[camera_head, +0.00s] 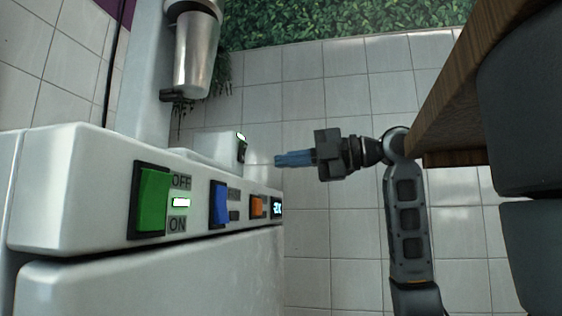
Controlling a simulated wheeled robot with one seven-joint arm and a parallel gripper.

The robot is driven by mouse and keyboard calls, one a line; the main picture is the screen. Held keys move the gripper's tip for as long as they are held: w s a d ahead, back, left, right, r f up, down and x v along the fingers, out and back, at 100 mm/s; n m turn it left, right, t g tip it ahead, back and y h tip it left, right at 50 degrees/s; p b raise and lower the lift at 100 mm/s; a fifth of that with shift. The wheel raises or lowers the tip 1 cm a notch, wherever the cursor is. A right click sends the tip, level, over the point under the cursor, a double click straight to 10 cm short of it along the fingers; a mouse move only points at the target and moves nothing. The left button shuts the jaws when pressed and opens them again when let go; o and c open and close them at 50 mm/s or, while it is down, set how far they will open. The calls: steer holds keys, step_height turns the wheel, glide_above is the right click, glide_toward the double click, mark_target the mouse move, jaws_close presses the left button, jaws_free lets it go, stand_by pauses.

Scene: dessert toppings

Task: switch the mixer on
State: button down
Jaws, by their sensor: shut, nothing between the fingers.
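My gripper (294,158) is near the middle of the view, its blue fingers shut with nothing between them. It points left at a low white housing (212,145) with a small dark switch (242,151) on its right end. A green-white light shows at the top of that switch. The fingertips are a short gap to the right of the switch, apart from it. A silver metal cylinder (194,52) is at the upper left, above the housing. I cannot tell for sure which of these belongs to the mixer.
A white appliance (80,185) in the left foreground carries a green OFF/ON switch (153,199), a blue switch (219,203), an orange switch (257,206) and a small display (277,208). A wooden edge (465,90) is at the right. Tiled floor (340,235) is clear.

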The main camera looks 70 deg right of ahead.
steer(key=s, duration=0.7)
steer(key=shift+s+d+f, duration=0.2)
steer(key=shift+d+f, duration=0.1)
steer(key=shift+f, duration=0.15)
